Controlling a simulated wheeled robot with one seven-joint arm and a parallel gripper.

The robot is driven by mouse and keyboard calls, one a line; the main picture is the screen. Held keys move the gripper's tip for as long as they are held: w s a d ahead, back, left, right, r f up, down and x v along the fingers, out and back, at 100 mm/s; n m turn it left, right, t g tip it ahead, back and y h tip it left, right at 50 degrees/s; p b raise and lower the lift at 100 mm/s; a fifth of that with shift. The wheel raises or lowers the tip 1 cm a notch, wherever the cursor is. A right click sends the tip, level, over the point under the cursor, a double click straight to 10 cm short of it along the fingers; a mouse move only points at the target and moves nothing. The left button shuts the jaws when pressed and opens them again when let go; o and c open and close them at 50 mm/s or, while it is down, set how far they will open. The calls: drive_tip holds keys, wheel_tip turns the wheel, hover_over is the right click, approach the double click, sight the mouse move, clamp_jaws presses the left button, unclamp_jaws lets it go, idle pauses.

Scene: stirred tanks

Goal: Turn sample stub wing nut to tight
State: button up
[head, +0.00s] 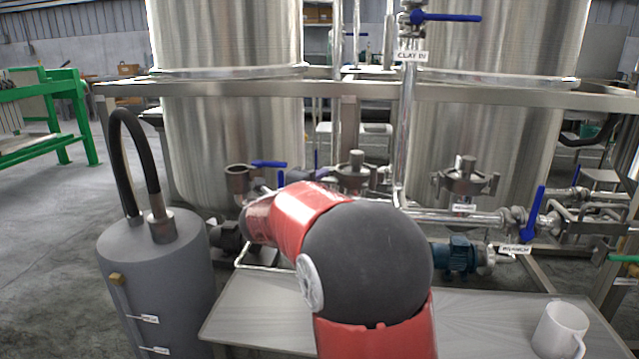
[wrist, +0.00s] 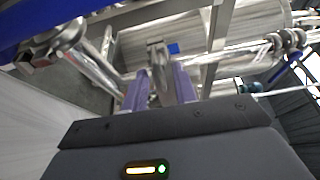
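In the wrist view, the two purple fingers of my gripper (wrist: 162,88) point away from the camera with a gap between them. A grey metal piece (wrist: 158,66), perhaps the wing nut, shows between the fingers. I cannot tell whether they touch it. An upright open-topped metal pipe fitting (head: 242,182), possibly the sample stub, stands just beyond the arm's far end. A blue handle (head: 268,163) is beside it. No wing nut can be made out in the head view.
Two large steel tanks (head: 225,130) stand behind a metal frame rail (head: 340,92). A grey cylinder with a black hose (head: 155,270) is at left. A bench (head: 260,312) bears a white mug (head: 560,330) at right. Valves with blue handles (head: 535,212) line the pipework.

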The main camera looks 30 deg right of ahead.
clamp_jaws()
idle(0.4)
drive_tip(key=m+y+b, duration=0.1)
drive_tip(key=m, duration=0.1)
drive_tip(key=shift+r+m, duration=0.1)
drive_tip(key=shift+m, duration=0.3)
drive_tip(key=m+y, duration=0.1)
drive_tip(key=m, duration=0.1)
drive_tip(key=shift+s+d+r+m+g+y+b, duration=0.1)
drive_tip(key=shift+r+m+g+y+b, duration=0.1)
drive_tip(key=shift+m+g+y+b, duration=0.15)
drive_tip(key=m+y, duration=0.1)
drive_tip(key=m, duration=0.1)
drive_tip(key=m+y, duration=0.1)
drive_tip(key=m, duration=0.1)
drive_tip(key=shift+s+d+r+y, duration=0.1)
drive_tip(key=shift+d+r+y, duration=0.05)
drive_tip(key=shift+y, duration=0.1)
drive_tip(key=m+t+y, duration=0.2)
drive_tip(key=m, duration=0.1)
drive_tip(key=shift+s+d+p, duration=0.1)
drive_tip(key=shift+d+p, duration=0.05)
drive_tip(key=shift+p, duration=0.15)
drive_tip(key=shift+m, duration=0.35)
